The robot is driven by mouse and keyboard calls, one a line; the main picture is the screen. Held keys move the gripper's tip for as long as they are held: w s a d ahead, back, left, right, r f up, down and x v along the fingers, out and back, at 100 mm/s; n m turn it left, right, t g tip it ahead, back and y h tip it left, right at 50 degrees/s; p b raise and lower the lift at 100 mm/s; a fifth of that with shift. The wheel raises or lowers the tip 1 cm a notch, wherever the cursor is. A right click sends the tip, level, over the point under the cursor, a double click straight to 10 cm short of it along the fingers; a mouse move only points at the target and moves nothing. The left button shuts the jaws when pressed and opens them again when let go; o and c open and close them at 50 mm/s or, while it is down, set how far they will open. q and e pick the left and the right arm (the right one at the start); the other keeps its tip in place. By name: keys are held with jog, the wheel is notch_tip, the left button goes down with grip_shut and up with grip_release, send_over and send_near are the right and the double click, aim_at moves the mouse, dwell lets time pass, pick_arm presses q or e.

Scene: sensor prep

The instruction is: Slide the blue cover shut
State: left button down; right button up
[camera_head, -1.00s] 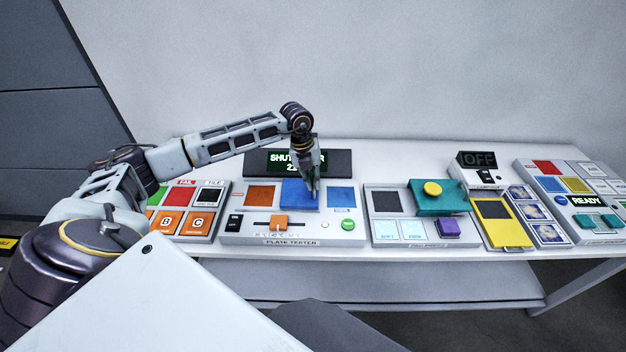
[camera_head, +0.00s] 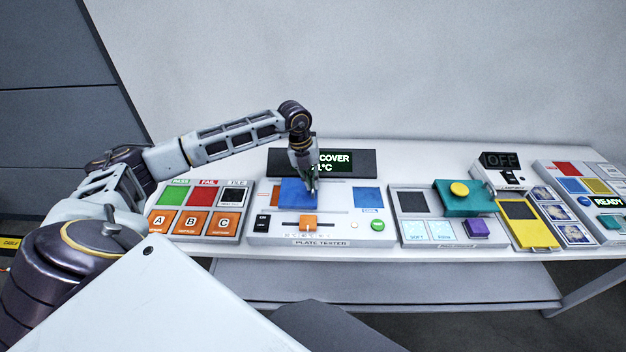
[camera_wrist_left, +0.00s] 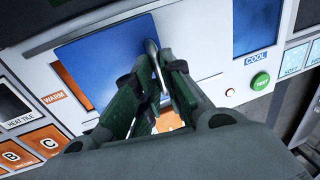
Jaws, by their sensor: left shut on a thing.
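The blue cover (camera_head: 297,191) is a flat plate on the plate tester (camera_head: 265,228), lying over most of the orange warm plate (camera_head: 276,195). A strip of orange shows at its left edge, also in the left wrist view (camera_wrist_left: 75,87). The cover's upright metal handle (camera_wrist_left: 153,58) is near its right edge. My left gripper (camera_head: 312,188) points down and is shut on that handle; its green fingers (camera_wrist_left: 158,80) are on either side of it in the left wrist view. My right gripper is in neither view.
The blue cool plate (camera_head: 367,197) is uncovered right of the cover. An orange slider (camera_head: 308,223) and a green button (camera_head: 377,225) are in front. A display (camera_head: 340,162) stands behind, partly hidden by my arm. Other panels flank the tester, including a teal plate (camera_head: 452,205).

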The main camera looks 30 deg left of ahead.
aim_at(296, 190)
pick_arm(q)
jog(key=shift+s+a, duration=0.35)
jog(key=shift+a, duration=0.35)
jog(key=shift+s+a, duration=0.55)
jog(key=shift+a, duration=0.3)
jog(key=shift+s+a+b, duration=0.3)
jog(key=shift+a, duration=0.25)
jog(key=c, duration=1.7)
grip_release()
jog(key=shift+o, duration=0.9)
jog(key=shift+s+a, duration=0.1)
jog(key=shift+s, duration=0.05)
jog(key=shift+r, duration=0.65)
notch_tip(296, 190, up, 10)
jog(key=s+a, duration=0.1)
jog(key=a, duration=0.1)
jog(key=shift+r, duration=0.25)
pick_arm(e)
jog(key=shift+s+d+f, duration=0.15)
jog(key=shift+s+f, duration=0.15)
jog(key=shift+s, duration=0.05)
pick_arm(q)
jog(key=shift+s, duration=0.1)
